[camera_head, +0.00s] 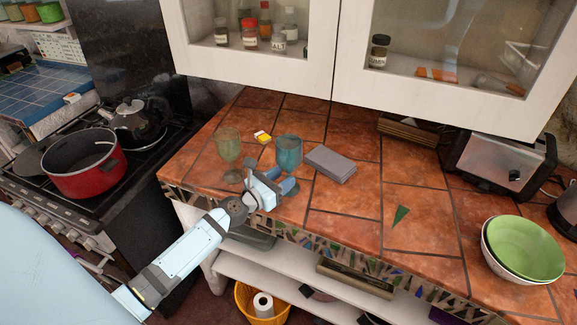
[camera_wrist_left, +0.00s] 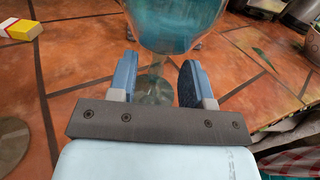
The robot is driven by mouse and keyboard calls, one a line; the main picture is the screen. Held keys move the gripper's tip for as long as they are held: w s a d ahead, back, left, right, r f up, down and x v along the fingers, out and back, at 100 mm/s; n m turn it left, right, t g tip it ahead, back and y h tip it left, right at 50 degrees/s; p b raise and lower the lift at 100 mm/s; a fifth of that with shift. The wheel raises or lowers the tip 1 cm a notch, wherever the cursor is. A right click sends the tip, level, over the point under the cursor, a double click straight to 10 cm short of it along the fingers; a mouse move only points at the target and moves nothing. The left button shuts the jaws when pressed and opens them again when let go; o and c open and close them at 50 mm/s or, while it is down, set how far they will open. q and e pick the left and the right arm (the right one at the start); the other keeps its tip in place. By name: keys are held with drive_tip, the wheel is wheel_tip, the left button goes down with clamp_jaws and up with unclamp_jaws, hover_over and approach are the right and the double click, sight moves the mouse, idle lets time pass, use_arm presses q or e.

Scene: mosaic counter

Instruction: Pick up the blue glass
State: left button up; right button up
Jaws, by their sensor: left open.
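The blue glass (camera_head: 289,150) is a stemmed goblet standing upright on the tiled counter (camera_head: 345,200). My left gripper (camera_head: 281,179) is low over the counter at the near side of the glass, pointing at it. In the left wrist view, the gripper (camera_wrist_left: 158,76) is open, with its two blue fingers apart. The bowl of the blue glass (camera_wrist_left: 172,22) is just beyond and above the fingers, and its stem and foot show in the gap between them. I cannot tell whether the stem is within the fingertips' reach. My right gripper is not in view.
A greenish glass (camera_head: 228,146) stands close to the left. A yellow box (camera_head: 262,137) lies behind, and a grey box (camera_head: 330,164) lies just right of the blue glass. Green and white bowls (camera_head: 525,248) and a toaster (camera_head: 495,160) are farther right. White cabinets (camera_head: 260,62) hang above.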

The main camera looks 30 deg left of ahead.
use_arm(q)
drive_tip(key=shift+x, duration=1.55)
drive_tip(key=shift+a, duration=0.1)
clamp_jaws()
drive_tip(key=shift+r+p, duration=0.4)
drive_tip(key=shift+p, duration=0.1)
wheel_tip(320, 180, up, 11)
drive_tip(key=p, duration=0.8)
drive_tip(key=shift+f, duration=0.2)
wheel_tip(320, 180, up, 8)
drive_tip(key=p, duration=0.2)
hover_over(289, 173)
drive_tip(key=s+d+r+m+g+h, duration=0.1)
drive_tip(key=s+d+h, duration=0.4)
drive_tip(key=d, duration=0.7)
drive_tip(key=shift+s+r+m+g, duration=0.4)
drive_tip(key=shift+s+r+m, duration=0.1)
drive_tip(key=shift+r+m, duration=0.5)
drive_tip(key=shift+f, duration=0.1)
